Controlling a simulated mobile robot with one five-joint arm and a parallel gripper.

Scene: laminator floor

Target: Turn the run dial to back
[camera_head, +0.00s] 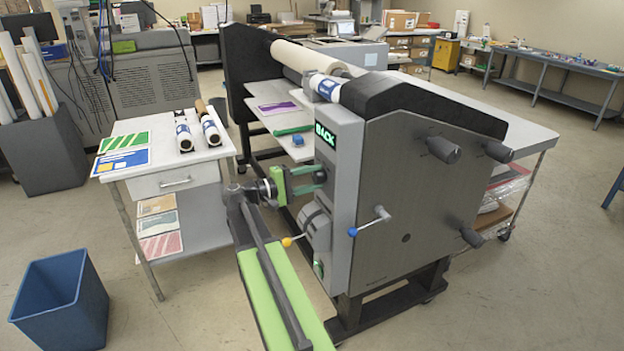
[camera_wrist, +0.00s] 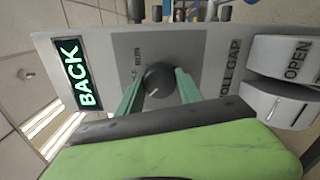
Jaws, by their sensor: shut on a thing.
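The run dial (camera_wrist: 159,79) is a small dark round knob on the grey control panel of the laminator. My gripper (camera_wrist: 159,75) is shut on it, with one green finger on each side. The dial has a small light mark on its lower edge in the wrist view. Its printed labels are partly hidden by my fingers. A lit display (camera_wrist: 76,75) beside it reads BACK in green. The same display (camera_head: 325,134) shows in the head view, above my gripper (camera_head: 318,175). In the head view the dial is mostly hidden by the fingers.
A ROLL GAP label and a grey part marked OPEN (camera_wrist: 298,62) lie right of the dial in the wrist view. In the head view, a yellow-tipped lever (camera_head: 288,241) and a blue-tipped lever (camera_head: 353,231) stick out below. A side table (camera_head: 180,162) stands left.

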